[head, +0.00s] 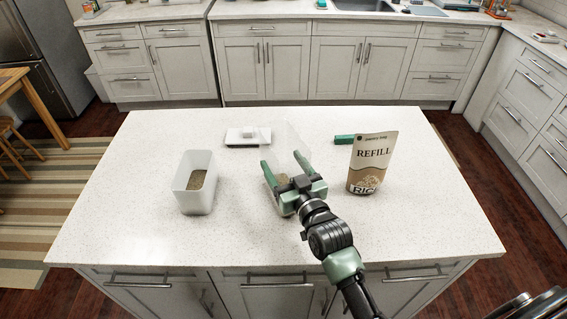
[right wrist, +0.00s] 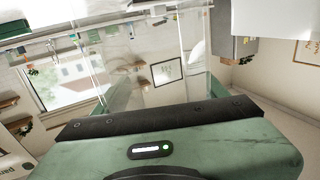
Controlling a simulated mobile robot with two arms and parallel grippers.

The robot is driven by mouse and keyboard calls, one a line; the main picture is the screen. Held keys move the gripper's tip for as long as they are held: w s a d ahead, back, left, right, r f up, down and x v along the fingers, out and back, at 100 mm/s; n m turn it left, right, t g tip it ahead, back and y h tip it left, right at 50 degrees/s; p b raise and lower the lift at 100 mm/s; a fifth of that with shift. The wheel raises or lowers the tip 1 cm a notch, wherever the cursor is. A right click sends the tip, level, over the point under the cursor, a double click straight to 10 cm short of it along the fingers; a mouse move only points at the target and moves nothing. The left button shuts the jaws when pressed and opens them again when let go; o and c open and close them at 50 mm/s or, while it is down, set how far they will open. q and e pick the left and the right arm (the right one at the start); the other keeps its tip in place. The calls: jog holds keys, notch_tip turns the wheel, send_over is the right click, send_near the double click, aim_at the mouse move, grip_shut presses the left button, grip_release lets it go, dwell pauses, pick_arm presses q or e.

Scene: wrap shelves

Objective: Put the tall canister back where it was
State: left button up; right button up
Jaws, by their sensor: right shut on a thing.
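The tall canister (head: 284,158) looks clear and see-through, and its outline is faint against the counter. My right gripper (head: 284,164) is shut on it, with a green finger on each side, above the middle of the island. Some brown grain seems to show low in it, near the gripper's palm. In the right wrist view its clear walls (right wrist: 150,85) rise between the fingers. I cannot tell whether its base touches the counter. My left gripper is not in view.
On the white island (head: 130,225) a white open bin (head: 197,196) holding brown grain stands left. A white lid (head: 247,136) lies behind it. A rice refill pouch (head: 372,160) stands right, with a green item (head: 344,139) beside it. The front left counter is clear.

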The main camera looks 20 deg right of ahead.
jog(key=shift+f, duration=0.15)
jog(key=o, duration=1.9)
jog(key=shift+o, duration=0.2)
jog(key=s+d+b, duration=0.1)
jog(key=s+b, duration=0.1)
jog(key=s, duration=1)
jog(key=shift+d+r+b, duration=0.15)
jog(key=shift+r+b, duration=0.05)
jog(key=shift+b, duration=0.1)
